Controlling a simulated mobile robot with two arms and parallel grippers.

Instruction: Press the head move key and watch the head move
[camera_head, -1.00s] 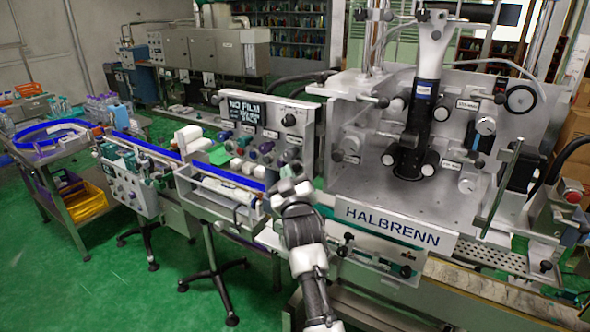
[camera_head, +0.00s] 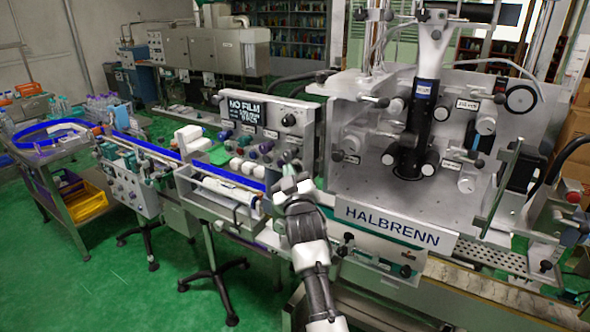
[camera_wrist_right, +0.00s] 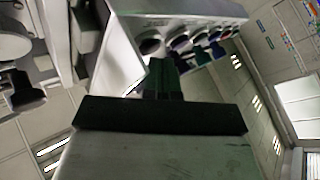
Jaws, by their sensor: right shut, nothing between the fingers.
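The grey control panel (camera_head: 308,120) stands left of the machine, with a dark display reading "NO FILM" in its first line. Below the display are rows of coloured and white keys or knobs (camera_head: 265,147); I cannot tell which is the head move key. They also show in the right wrist view (camera_wrist_right: 190,43). My right gripper (camera_head: 289,180) is at the panel's lower right, fingers shut and empty, pointing up towards it. In the right wrist view its dark fingertips (camera_wrist_right: 163,72) overlap the panel's lower edge; contact is unclear. The machine's dark upright column (camera_head: 417,115) stands over the plate. My left gripper is out of view.
The HALBRENN machine frame (camera_head: 350,195) stands close right of my right arm. A blue-edged conveyor (camera_head: 228,183) runs to the left below the panel. A round feed table (camera_head: 50,135) is at far left. The green floor at lower left is mostly open.

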